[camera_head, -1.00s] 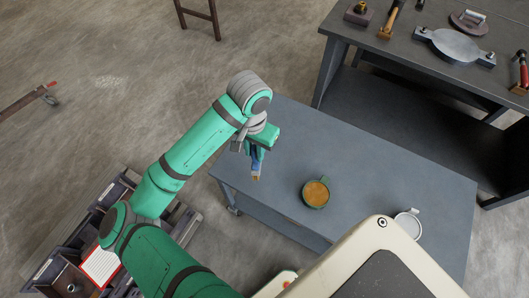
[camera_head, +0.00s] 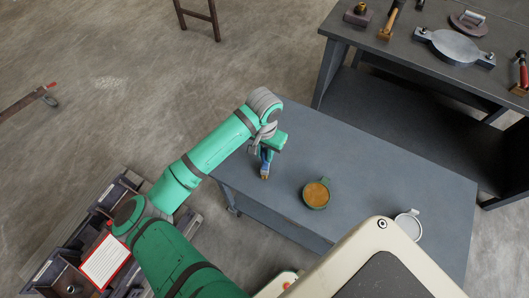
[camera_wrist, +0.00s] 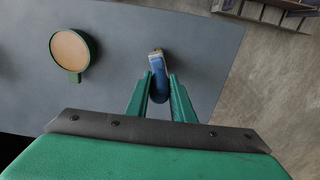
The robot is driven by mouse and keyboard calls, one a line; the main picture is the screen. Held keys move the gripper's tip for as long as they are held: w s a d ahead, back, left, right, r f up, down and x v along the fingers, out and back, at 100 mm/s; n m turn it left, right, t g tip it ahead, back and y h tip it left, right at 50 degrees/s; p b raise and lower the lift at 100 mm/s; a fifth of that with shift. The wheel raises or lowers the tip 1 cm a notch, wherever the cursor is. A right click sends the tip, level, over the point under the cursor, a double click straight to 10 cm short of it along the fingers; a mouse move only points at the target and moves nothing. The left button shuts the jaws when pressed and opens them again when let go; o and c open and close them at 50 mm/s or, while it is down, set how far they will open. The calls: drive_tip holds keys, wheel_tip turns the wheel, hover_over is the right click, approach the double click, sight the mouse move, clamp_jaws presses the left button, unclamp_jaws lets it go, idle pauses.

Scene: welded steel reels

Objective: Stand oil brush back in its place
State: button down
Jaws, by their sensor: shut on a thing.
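My gripper (camera_head: 266,155) is shut on the oil brush (camera_head: 265,168), which has a blue handle and a pale tip. The wrist view shows the brush (camera_wrist: 158,85) between my two green fingers (camera_wrist: 160,98), its tip pointing away from the palm. The brush is over the left part of the grey table; I cannot tell whether its tip touches the top. A green mug (camera_head: 316,194) with tan contents stands to the right of the brush; in the wrist view the mug (camera_wrist: 88,58) is at the left.
The grey table (camera_head: 375,165) has bare room around the mug. A white cup (camera_head: 408,226) stands near its right end. A dark workbench (camera_head: 420,90) with several tools is behind. Crates (camera_head: 75,225) stand at lower left.

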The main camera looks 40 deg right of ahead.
drive_tip(key=shift+f, duration=0.2)
drive_tip(key=c, duration=1.5)
unclamp_jaws()
drive_tip(key=shift+c, duration=0.2)
